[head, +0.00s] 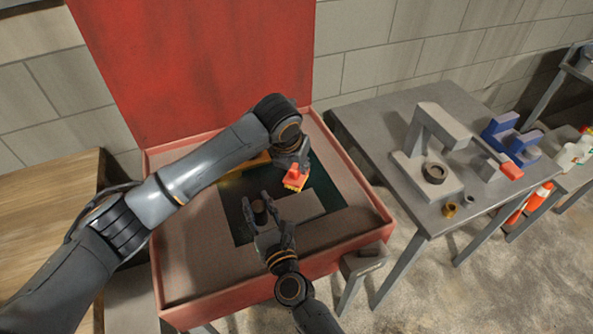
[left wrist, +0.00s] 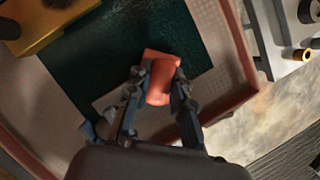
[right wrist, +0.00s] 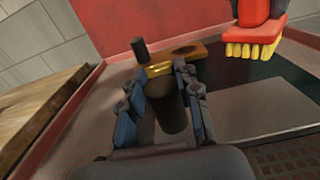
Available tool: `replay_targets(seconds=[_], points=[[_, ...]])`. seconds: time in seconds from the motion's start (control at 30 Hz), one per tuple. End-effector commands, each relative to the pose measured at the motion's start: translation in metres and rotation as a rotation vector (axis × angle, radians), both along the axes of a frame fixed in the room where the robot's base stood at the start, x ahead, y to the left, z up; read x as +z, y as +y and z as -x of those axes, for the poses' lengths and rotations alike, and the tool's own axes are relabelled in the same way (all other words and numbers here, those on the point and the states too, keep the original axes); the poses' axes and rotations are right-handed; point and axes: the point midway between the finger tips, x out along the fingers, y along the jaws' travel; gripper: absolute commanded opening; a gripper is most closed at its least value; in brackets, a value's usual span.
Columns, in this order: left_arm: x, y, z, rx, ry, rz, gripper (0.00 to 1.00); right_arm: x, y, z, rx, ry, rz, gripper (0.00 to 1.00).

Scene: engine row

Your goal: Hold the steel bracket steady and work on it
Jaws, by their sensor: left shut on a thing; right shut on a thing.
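My left gripper (head: 296,166) is shut on a red brush (head: 296,177) with yellow bristles. In the left wrist view the brush's red body (left wrist: 160,82) sits between the fingers. In the right wrist view its bristles (right wrist: 254,46) point down, up and to the right of my right gripper (right wrist: 168,90). My right gripper (head: 263,206) is shut on a dark upright cylinder (right wrist: 172,110), small in the head view (head: 260,208). I cannot tell whether this cylinder is the steel bracket or part of it. Its lower end is partly hidden by the fingers.
A red-rimmed bay (head: 384,222) surrounds a dark green mat (head: 331,186) with a light grey plate. A yellow block (right wrist: 196,51) with a hole lies behind. The red upright panel (head: 200,55) stands at the back. A grey table (head: 370,115) at right holds a grey stand and blue blocks.

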Motion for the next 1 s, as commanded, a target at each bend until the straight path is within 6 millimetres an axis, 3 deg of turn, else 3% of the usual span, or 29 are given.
replay_targets(seconds=[0.27, 0.77, 0.8, 0.9, 1.0], points=[[0.021, 0.0, 0.0, -0.001, -0.001, -0.001, 0.0, 0.0, 0.0, 0.0, 0.0, 0.0, -0.001, 0.0], [0.022, 0.0, 0.0, 0.0, -0.001, 0.0, 0.0, 0.0, 0.0, 0.0, 0.001, 0.002, -0.002, 0.0], [0.022, 0.0, 0.0, 0.0, 0.0, 0.0, 0.0, -0.001, 0.0, 0.0, 0.001, 0.002, -0.002, 0.38], [0.022, 0.0, 0.0, 0.0, -0.001, 0.0, 0.0, -0.001, 0.0, 0.0, 0.001, 0.001, -0.001, 0.59], [0.022, 0.0, 0.0, 0.0, -0.001, 0.0, 0.0, 0.0, 0.0, 0.0, 0.0, 0.001, -0.001, 0.59]])
